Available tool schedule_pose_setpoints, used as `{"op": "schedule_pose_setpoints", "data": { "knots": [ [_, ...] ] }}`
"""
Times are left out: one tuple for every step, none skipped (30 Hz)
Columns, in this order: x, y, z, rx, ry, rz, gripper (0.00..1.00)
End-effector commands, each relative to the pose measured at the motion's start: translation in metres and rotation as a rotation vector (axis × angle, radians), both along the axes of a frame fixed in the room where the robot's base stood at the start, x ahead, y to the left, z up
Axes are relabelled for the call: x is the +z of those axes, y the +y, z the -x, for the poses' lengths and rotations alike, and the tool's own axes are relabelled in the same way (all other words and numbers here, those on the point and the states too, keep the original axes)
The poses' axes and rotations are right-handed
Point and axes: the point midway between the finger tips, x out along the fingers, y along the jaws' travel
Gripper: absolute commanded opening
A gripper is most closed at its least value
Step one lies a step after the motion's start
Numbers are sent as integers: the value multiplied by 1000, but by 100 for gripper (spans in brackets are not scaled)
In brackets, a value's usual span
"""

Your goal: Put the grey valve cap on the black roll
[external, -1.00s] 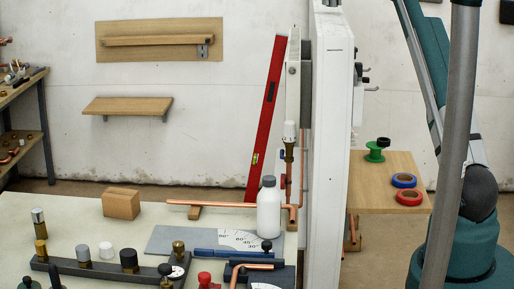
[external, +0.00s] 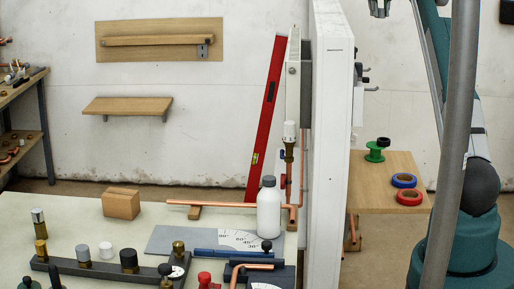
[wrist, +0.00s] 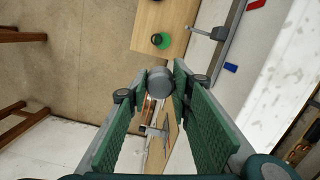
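A grey round cap (wrist: 160,82) sits between the fingertips of my gripper (wrist: 161,84) in the wrist view, touching both pads; it looks like the grey valve cap, held up in the air. In the external view only the lower end of my gripper (external: 379,8) shows at the top edge, high above the small wooden table. A black round thing (external: 383,141), apparently the black roll, shows just behind a green spool on that table. In the wrist view I cannot clearly tell the black roll from the dark part of the green spool.
The wooden table (external: 382,196) also bears the green spool (external: 375,155), a blue roll (external: 403,180) and a red roll (external: 409,197). A tall white panel (external: 329,160) stands left of it. Another grey cap (external: 83,252) stands on a dark rail on the workbench.

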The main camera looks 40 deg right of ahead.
Motion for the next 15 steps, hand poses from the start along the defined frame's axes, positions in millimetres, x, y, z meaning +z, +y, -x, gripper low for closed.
{"op": "schedule_pose_setpoints", "data": {
  "knots": [
    [-10, -2, 1, 6, 0, 0, 18],
    [-17, -2, 0, 10, 0, 0, 18],
    [-25, -3, 0, 15, 0, 0, 18],
    [-32, -3, 0, 19, 0, 1, 18],
    [-39, -4, 0, 24, 0, 0, 18],
    [-48, -4, 1, 30, 0, 0, 18],
    [-56, -4, 1, 35, 0, 1, 18],
    [-63, -4, 1, 39, 0, 0, 18],
    [-72, -4, 1, 44, 0, 1, 18],
    [-79, -4, 2, 48, 0, 0, 18],
    [-87, -4, 2, 53, 0, 0, 18],
    [-97, -4, 2, 60, 0, 1, 18],
    [-105, -4, 3, 64, 0, 0, 18],
    [-112, -4, 3, 68, 0, 1, 18],
    [-122, -4, 4, 73, 1, 1, 18]
  ]
}}
